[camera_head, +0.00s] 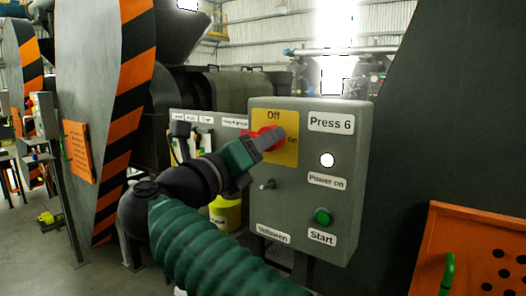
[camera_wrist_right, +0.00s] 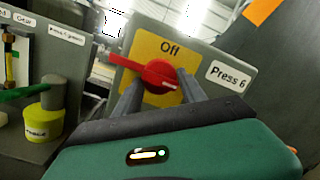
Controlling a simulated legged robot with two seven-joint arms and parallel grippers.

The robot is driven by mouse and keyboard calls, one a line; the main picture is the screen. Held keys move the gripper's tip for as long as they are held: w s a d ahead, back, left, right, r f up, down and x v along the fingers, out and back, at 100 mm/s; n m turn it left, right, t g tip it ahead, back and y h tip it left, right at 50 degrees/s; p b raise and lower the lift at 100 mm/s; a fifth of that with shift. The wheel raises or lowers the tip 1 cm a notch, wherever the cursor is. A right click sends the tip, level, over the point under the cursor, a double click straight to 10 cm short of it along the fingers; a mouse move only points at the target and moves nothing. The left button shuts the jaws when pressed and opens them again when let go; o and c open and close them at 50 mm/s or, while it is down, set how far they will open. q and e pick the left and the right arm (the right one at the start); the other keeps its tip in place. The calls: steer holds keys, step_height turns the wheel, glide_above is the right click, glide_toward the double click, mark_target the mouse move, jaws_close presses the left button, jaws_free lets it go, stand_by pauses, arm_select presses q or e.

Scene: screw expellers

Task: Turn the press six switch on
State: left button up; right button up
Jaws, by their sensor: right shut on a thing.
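The press six switch is a red rotary knob (camera_head: 250,134) on a yellow plate (camera_head: 289,156) marked Off at the top and On at the right. The plate is on a grey control box (camera_head: 345,225) labelled Press 6. My right gripper (camera_head: 273,139) is shut on the knob and partly hides it in the head view. In the right wrist view the knob (camera_wrist_right: 155,75) sits between the two fingers of the gripper (camera_wrist_right: 160,90), its handle lying roughly sideways. My left gripper is not in view.
Below the knob are a small toggle (camera_head: 267,185), a white round lamp (camera_head: 327,160) over a Power on label, and a green Start button (camera_head: 322,216). An orange perforated panel (camera_head: 470,250) stands at the lower right. A yellow container (camera_head: 226,213) is behind my arm.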

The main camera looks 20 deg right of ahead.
steer(key=shift+f, duration=0.1)
stand_by(0.3)
steer(key=o, duration=1.3)
steer(key=shift+w+a, duration=0.1)
steer(key=shift+w, duration=0.15)
steer(key=shift+o, duration=0.2)
steer(key=shift+s, duration=0.15)
